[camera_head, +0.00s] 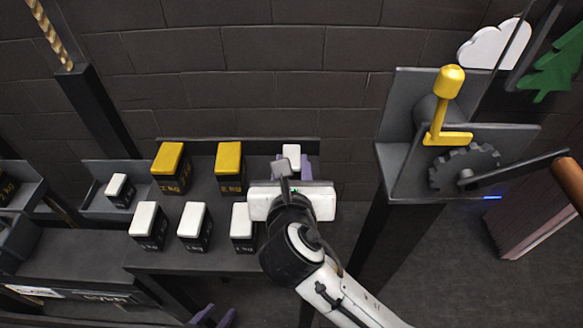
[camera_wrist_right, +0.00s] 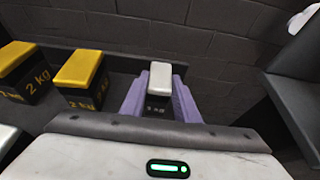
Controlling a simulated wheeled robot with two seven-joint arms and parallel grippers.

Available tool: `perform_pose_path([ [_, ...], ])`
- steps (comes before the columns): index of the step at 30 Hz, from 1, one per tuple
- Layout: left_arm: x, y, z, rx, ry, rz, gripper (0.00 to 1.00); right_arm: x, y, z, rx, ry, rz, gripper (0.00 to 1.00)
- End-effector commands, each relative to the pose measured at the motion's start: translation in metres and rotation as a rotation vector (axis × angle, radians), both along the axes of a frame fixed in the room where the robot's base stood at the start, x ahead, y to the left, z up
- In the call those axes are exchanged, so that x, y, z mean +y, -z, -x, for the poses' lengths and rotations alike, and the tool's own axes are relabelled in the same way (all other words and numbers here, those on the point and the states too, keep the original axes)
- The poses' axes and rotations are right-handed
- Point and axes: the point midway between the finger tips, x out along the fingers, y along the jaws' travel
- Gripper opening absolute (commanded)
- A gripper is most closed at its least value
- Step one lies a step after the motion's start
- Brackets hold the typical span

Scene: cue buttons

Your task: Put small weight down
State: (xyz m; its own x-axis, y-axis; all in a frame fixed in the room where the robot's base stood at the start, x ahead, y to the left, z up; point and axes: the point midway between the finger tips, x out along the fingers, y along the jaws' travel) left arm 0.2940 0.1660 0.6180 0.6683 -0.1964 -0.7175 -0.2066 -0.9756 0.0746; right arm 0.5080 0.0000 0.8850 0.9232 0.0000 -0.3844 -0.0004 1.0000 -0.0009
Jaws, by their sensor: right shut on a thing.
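My right gripper (camera_head: 291,166) is shut on a small weight (camera_head: 291,152) with a white top and dark body, at the back right of the dark table (camera_head: 190,262). In the right wrist view the small weight (camera_wrist_right: 159,90) sits upright between the two purple fingers of the gripper (camera_wrist_right: 160,98). Its underside is hidden, so I cannot tell whether it touches the table.
Two yellow-topped 2 kg weights (camera_head: 229,160) stand left of the held weight. Several white-topped weights (camera_head: 194,220) stand in front, and another (camera_head: 119,186) on a tray at left. A gear stand with a yellow crank (camera_head: 447,105) rises at right. A dark wall is behind.

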Motion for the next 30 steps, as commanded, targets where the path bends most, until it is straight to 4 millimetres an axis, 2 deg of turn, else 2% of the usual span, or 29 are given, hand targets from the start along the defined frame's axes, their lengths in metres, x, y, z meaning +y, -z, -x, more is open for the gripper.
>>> perform_pose_path([
  [14, -0.0024, -0.0087, -0.0083, -0.019, 0.003, 0.004, 0.31, 0.0007, 0.0027, -0.0012, -0.011, -0.002, -0.003, 0.00],
  [15, -0.0024, -0.0079, -0.0082, -0.019, 0.003, 0.004, 0.31, 0.0003, 0.0082, 0.0001, 0.000, -0.001, 0.000, 0.31],
  [18, -0.0022, -0.0075, -0.0083, -0.019, 0.002, 0.003, 0.31, 0.0003, 0.0082, 0.0001, 0.000, -0.001, 0.000, 0.47],
  [28, 0.0002, -0.0015, -0.0057, -0.011, -0.001, 0.000, 0.31, 0.0003, 0.0062, 0.0000, -0.001, 0.000, -0.002, 0.47],
  [30, 0.0003, -0.0082, -0.0050, -0.008, -0.002, 0.000, 0.31, 0.0004, 0.0009, 0.0016, 0.000, -0.001, 0.000, 0.47],
])
